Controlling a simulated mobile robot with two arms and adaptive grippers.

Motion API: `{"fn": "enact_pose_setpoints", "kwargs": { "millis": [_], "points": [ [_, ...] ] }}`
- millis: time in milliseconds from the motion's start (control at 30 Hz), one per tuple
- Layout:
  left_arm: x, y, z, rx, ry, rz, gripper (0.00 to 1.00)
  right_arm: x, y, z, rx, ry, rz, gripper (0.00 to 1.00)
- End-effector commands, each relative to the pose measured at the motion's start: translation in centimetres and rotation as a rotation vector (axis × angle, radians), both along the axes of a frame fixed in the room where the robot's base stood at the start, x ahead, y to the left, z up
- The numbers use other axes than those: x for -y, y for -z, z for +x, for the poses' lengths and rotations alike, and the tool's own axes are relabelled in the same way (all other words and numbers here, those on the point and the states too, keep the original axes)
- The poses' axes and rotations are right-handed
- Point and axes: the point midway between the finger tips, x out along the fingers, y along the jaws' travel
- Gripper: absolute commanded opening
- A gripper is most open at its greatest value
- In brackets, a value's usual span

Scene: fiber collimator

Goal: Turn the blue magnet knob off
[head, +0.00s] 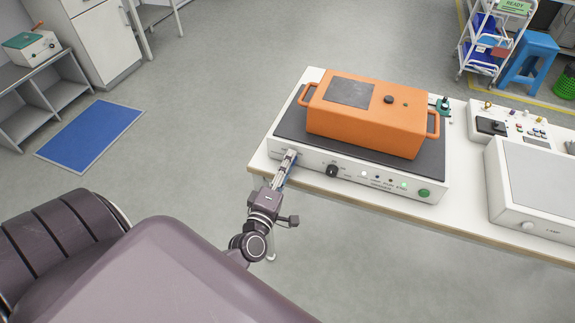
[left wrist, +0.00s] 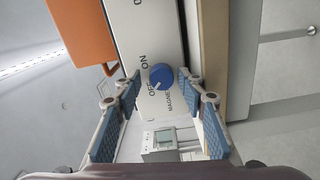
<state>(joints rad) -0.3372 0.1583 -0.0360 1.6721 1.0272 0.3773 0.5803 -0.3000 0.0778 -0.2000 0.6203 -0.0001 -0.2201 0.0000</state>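The blue magnet knob (left wrist: 161,76) sits on the pale front panel (left wrist: 140,25) of the device, with ON, OFF and MAGNET printed beside it. Its white pointer mark appears on the side towards OFF. My left gripper (left wrist: 157,80) is open, with one blue-padded finger on each side of the knob; I cannot tell whether either touches it. In the head view my left gripper (head: 289,160) is at the left end of the device's front panel (head: 350,174) and hides the knob. My right gripper is out of view.
An orange block with handles (head: 365,120) stands on the device's dark top. A black knob (head: 332,171) and a green button (head: 424,193) are farther right on the panel. Other equipment (head: 535,190) fills the right side of the white table. The floor in front is clear.

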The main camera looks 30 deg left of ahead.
Motion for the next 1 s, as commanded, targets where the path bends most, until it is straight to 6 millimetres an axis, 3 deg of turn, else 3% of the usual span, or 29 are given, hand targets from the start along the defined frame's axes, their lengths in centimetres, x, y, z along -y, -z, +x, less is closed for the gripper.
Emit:
{"fn": "enact_pose_setpoints", "kwargs": {
  "millis": [333,800,1000],
  "points": [
    [0.1,0.4,-0.6,-0.008,0.001,0.000,0.40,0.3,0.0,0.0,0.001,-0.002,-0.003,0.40],
    [1.6,0.2,-6.7,-0.004,0.000,0.001,0.40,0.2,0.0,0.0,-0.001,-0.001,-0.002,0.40],
    [1.9,0.1,-7.8,-0.001,0.000,0.001,0.40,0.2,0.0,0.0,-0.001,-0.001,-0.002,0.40]
  ]
}}
